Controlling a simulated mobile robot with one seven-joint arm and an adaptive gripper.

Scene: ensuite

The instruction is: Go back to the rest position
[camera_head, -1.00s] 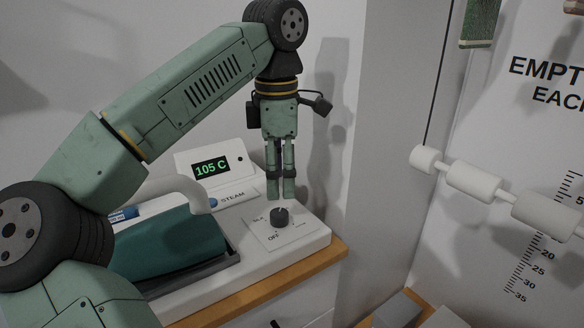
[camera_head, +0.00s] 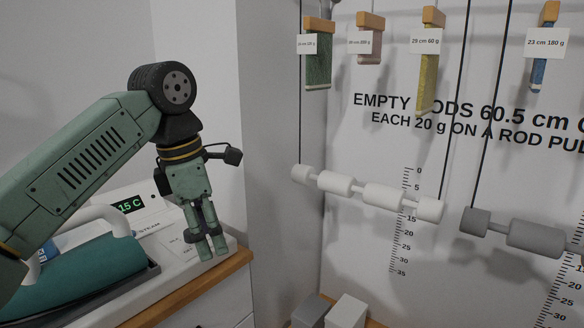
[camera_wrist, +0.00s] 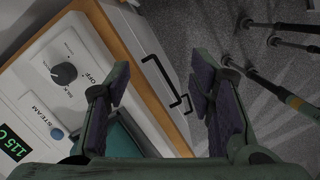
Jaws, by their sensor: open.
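My gripper (camera_head: 210,246) hangs over the front right part of a white steam station (camera_head: 222,236) on a wooden-topped cabinet. Its two fingers are apart with nothing between them. In the wrist view my gripper (camera_wrist: 165,90) is also open and empty. The black dial (camera_wrist: 64,73) with an OFF mark and the blue steam button (camera_wrist: 57,133) show at the left, apart from the fingers. In the head view the dial is hidden behind my gripper. The green display (camera_head: 128,205) reads about 115 C.
A teal-covered iron-like body (camera_head: 85,275) with a white handle (camera_head: 110,216) rests on the station. White hanging rods (camera_head: 365,193), a grey rod (camera_head: 535,235) and several labelled swatches (camera_head: 318,62) are at the right wall. Two box-like blocks (camera_head: 345,312) stand below.

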